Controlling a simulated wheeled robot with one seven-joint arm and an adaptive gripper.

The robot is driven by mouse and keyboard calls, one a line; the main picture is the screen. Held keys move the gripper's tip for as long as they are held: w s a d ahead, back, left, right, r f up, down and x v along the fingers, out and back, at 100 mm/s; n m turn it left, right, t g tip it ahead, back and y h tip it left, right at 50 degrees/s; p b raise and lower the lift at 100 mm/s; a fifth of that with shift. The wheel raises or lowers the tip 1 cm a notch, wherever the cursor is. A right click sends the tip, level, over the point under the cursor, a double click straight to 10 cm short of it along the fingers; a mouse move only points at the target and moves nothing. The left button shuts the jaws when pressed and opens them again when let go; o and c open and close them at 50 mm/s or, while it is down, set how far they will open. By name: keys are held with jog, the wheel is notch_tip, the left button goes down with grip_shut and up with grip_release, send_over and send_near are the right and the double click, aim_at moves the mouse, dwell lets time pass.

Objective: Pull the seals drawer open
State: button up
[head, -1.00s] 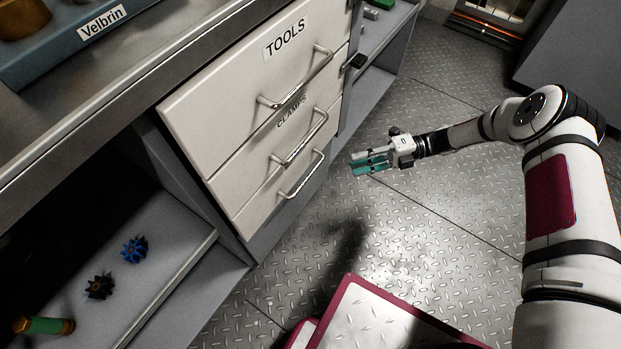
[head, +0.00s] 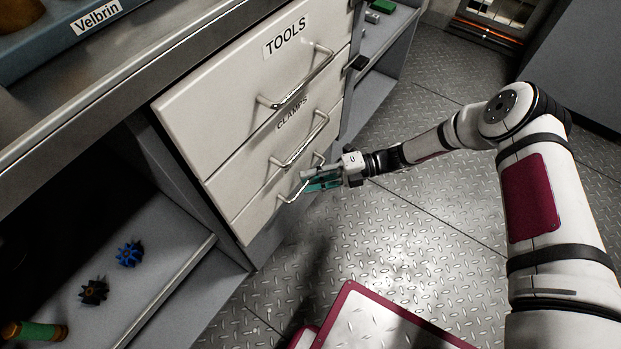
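A white cabinet holds three stacked drawers. The top drawer (head: 240,85) is labelled TOOLS and the middle drawer (head: 262,143) CLAMPS. The bottom drawer (head: 258,208) shows no readable label; I cannot read the word seals anywhere. All three fronts look flush and closed. My gripper (head: 308,183) is at the bottom drawer's bar handle (head: 290,198), its teal fingertips overlapping the handle's right part in the head view. The fingers hide part of that handle. Whether they are around it or only in front of it, and how far apart they are, I cannot tell.
Above is a metal worktop with a blue Velbrin tray (head: 60,58). The open shelf at lower left holds a blue gear (head: 129,253), a dark gear (head: 93,291) and a green roller (head: 40,331). Bare tread-plate floor (head: 400,240) lies before the drawers.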

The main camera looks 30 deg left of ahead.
jog(key=shift+s+a, duration=0.15)
jog(key=shift+a, duration=0.05)
grip_shut()
jog(key=s+d, duration=0.2)
jog(key=d, duration=3.1)
jog(key=shift+s+d, duration=0.15)
jog(key=shift+d, duration=0.05)
grip_release()
